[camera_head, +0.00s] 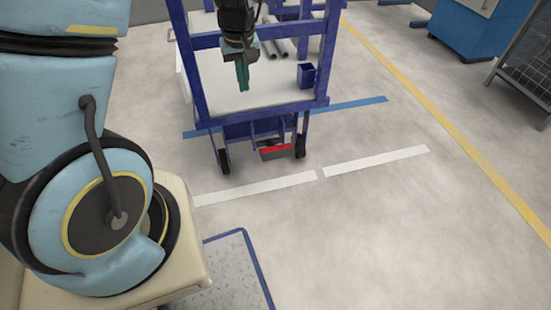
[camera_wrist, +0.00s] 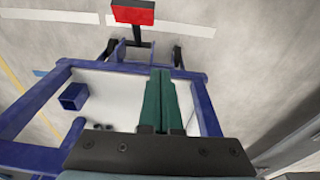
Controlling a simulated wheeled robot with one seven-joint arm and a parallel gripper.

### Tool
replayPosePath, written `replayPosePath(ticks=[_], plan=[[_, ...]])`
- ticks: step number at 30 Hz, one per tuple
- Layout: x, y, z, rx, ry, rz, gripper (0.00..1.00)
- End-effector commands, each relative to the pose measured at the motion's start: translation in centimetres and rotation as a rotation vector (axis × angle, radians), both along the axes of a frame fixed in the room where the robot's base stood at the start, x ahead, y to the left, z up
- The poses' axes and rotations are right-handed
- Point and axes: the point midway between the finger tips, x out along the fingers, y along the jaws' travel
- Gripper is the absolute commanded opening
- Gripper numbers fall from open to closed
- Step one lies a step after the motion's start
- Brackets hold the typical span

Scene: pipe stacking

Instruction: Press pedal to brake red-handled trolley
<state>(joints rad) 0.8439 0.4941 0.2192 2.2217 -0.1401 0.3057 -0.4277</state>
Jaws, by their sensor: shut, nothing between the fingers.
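The blue-framed trolley (camera_head: 262,113) with a white deck stands at the upper middle of the head view, and its frame (camera_wrist: 100,67) fills much of the wrist view. No red handle shows. The pedal (camera_head: 276,149), red on top with a dark edge, juts out low at the trolley's near end between two black wheels. In the wrist view the pedal (camera_wrist: 133,13) is at the top edge. My gripper (camera_head: 242,88) points down over the trolley's deck, apart from the pedal. Its green fingers (camera_wrist: 160,76) are together and empty.
A blue open box (camera_head: 306,75) and grey pipes (camera_head: 272,48) are on the trolley. A blue floor line (camera_head: 350,106) and white floor lines (camera_head: 375,161) run near it. A blue cabinet (camera_head: 478,30) and wire rack (camera_head: 525,70) stand at the right. The floor before the pedal is clear.

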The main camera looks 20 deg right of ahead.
Motion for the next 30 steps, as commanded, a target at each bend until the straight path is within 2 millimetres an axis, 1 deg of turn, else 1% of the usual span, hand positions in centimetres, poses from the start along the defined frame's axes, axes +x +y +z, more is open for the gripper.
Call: replayPosePath(ticks=[1, 3, 6, 9, 12, 20, 23, 26, 29, 30], plan=[[-0.4, -2.0, -3.8, 0.007, -0.006, -0.015, 0.0], [-0.8, -4.0, -6.2, 0.011, -0.016, -0.016, 0.0], [-1.4, -6.2, -8.5, 0.013, -0.031, -0.021, 0.0], [-1.7, -7.3, -9.6, 0.013, -0.039, -0.021, 0.0], [-1.8, -7.8, -9.8, 0.013, -0.043, -0.022, 0.0], [-1.8, -7.8, -9.7, 0.013, -0.042, -0.021, 0.0], [-1.8, -7.8, -10.0, 0.014, -0.042, -0.021, 0.0], [-1.6, -7.7, -10.9, 0.015, -0.041, -0.021, 0.0], [-1.4, -7.7, -12.4, 0.016, -0.04, -0.019, 0.0], [-1.3, -7.7, -13.2, 0.016, -0.039, -0.02, 0.0]])
